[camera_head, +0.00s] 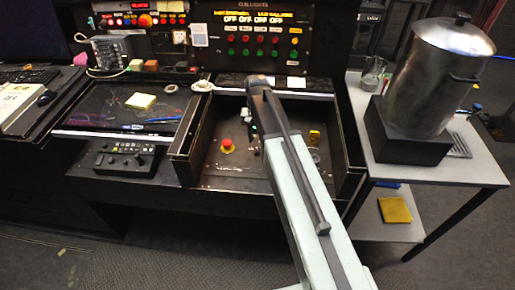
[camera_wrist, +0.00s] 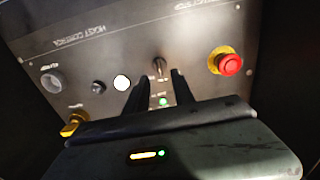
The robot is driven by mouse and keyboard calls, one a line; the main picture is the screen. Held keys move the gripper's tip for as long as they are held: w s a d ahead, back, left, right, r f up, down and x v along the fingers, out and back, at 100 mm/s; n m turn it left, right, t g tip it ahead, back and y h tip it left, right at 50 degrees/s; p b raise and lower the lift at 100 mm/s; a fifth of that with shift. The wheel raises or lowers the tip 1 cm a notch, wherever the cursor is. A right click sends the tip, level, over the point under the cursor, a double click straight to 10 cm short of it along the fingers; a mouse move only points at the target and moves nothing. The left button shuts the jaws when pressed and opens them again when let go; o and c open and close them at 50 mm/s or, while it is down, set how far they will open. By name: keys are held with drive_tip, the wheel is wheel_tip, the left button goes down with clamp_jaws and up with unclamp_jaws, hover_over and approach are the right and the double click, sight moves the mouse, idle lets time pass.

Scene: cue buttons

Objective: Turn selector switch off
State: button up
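The control panel (camera_wrist: 115,55) lies below my gripper, its lettering upside down in the wrist view. A yellow rotary knob (camera_wrist: 72,125) is at its lower left; it also shows in the head view (camera_head: 314,137). A small metal lever (camera_wrist: 159,67) stands just beyond my fingertips. I cannot read which control is labelled as the selector switch. My gripper (camera_wrist: 158,78) is open, its two dark fingers apart with nothing held between them. A green light (camera_wrist: 163,101) shows between the fingers. In the head view my arm hides the panel's middle.
A red mushroom button (camera_wrist: 229,64) on a yellow base is right of the fingers in the wrist view. A white button (camera_wrist: 122,83), black knob (camera_wrist: 98,87) and grey knob (camera_wrist: 52,80) are left. Raised walls (camera_head: 341,140) enclose the panel. A metal pot (camera_head: 437,75) stands right.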

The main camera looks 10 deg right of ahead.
sight(257, 149)
wheel_tip(257, 149, down, 6)
drive_tip(key=b, duration=0.4)
drive_tip(key=shift+b, duration=0.4)
drive_tip(key=shift+s+r, duration=0.1)
clamp_jaws()
drive_tip(key=shift+n, duration=0.3)
drive_tip(key=n, duration=0.4)
drive_tip(key=shift+n, duration=2.1)
